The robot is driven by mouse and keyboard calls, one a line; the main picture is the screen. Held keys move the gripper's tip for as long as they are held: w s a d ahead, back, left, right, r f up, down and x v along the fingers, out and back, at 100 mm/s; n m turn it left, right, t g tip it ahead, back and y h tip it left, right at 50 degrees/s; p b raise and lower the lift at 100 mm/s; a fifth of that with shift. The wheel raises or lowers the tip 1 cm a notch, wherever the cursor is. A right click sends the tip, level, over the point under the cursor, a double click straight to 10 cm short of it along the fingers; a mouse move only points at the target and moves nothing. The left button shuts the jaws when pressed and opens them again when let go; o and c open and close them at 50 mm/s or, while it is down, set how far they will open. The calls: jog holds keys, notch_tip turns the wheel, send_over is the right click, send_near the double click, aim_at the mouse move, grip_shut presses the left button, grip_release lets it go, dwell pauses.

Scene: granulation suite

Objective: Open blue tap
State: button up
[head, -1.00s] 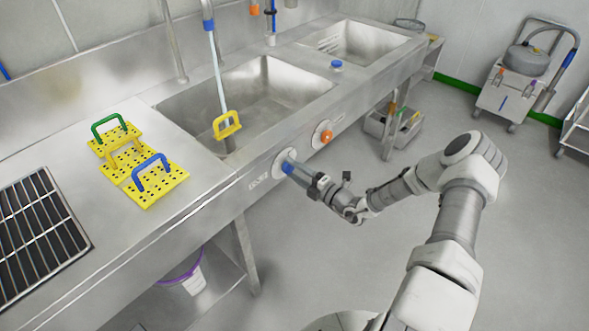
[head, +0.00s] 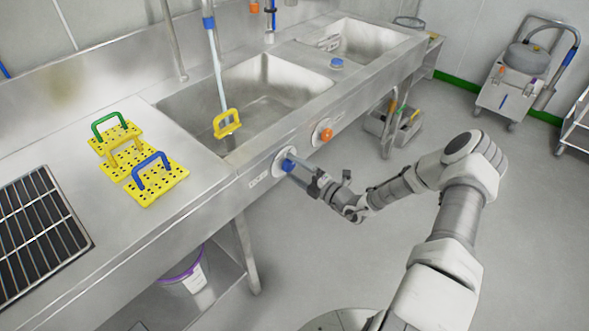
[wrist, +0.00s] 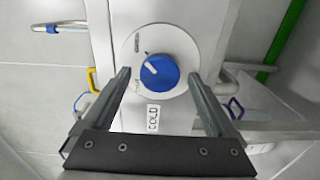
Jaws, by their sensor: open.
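The blue tap (head: 287,165) is a round knob on a white dial plate on the front panel of the sink counter. In the wrist view the blue knob (wrist: 160,72) has a white pointer mark aimed to the upper left, and a label reading COLD lies beside it. My gripper (wrist: 168,85) is open, with one finger on each side below the knob in the picture and a visible gap to it. In the head view my gripper (head: 303,172) is just in front of the blue tap.
An orange knob (head: 323,132) sits on the same panel to the right. Yellow perforated plates with handles (head: 143,165) lie on the counter (head: 100,230). The floor right of the counter is mostly clear.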

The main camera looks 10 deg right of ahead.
jog(key=v, duration=1.7)
jog(key=shift+s+d+p, duration=0.15)
jog(key=shift+p, duration=0.25)
jog(key=s+a+r+n+g+p, duration=0.1)
jog(key=s+a+r+n+g, duration=0.3)
jog(key=a+r+n+g, duration=0.55)
jog(key=s+a+r+n+g+p, duration=0.1)
jog(key=s+a+r+n+g, duration=0.35)
jog(key=r+n, duration=1)
jog(key=s+d+r+n+t+h+p, duration=0.1)
jog(key=s+r+n+h, duration=0.4)
jog(key=n, duration=0.6)
jog(key=s+d+r+n+t+h+p, duration=0.1)
jog(key=s+r+n+t+h, duration=0.3)
jog(key=r+n, duration=0.5)
jog(key=s+d+n+h, duration=0.1)
jog(key=s+n, duration=0.1)
jog(key=n, duration=0.1)
jog(key=shift+s+h, duration=0.3)
jog(key=shift+s, duration=0.1)
